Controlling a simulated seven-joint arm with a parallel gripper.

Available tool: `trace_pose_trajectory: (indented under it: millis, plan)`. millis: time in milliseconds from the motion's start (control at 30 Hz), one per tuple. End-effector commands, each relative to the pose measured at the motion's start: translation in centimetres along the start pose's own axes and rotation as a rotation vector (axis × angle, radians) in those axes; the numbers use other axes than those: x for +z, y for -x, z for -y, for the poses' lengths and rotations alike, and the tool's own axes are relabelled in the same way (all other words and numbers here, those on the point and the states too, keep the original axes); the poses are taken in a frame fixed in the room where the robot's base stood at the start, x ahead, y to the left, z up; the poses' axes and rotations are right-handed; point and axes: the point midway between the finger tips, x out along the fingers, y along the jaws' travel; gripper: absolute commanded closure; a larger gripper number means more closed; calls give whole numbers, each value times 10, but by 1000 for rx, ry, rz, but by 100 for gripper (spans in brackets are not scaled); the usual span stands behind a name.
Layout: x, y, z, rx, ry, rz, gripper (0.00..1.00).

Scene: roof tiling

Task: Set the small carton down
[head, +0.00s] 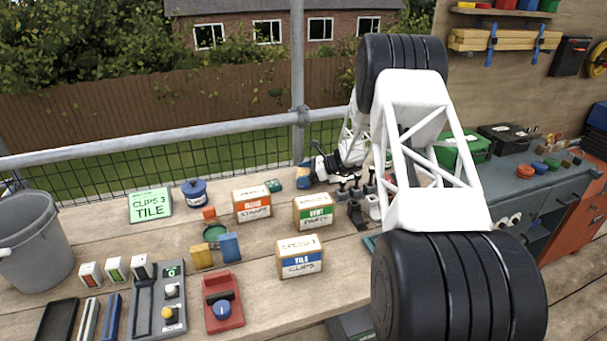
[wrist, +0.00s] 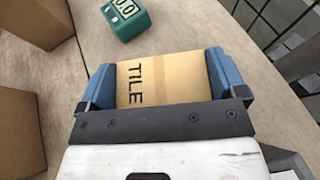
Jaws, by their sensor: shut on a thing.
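My gripper (wrist: 161,88) is shut on a small tan carton (wrist: 172,68) marked TILE, with a blue finger pad on each side of it. In the head view my gripper (head: 306,174) is near the back edge of the bench, by the railing. The carton is mostly hidden there. I cannot tell whether its underside touches the wood.
A teal counter (wrist: 127,18) stands just beyond the carton. Larger cartons stand nearby: orange-labelled (head: 252,205), green-labelled (head: 314,211) and blue-labelled (head: 300,257). A blue tin (head: 195,193) and a green sign (head: 150,205) are farther left. Dark fittings crowd the right.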

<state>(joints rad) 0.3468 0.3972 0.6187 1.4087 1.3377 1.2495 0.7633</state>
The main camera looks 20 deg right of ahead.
Motion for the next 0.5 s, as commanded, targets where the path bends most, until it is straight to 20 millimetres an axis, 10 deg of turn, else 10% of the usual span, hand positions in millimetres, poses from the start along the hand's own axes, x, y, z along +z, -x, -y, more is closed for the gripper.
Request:
trace_pose_trajectory:
  millis: [167, 200, 233, 500]
  plan:
    - [-4, -2, 0, 0, -3, -1, 34]
    - [-4, -2, 0, 0, -4, -1, 4]
    - [-4, -2, 0, 0, -4, -1, 0]
    - [-6, -2, -1, 1, -6, -2, 0]
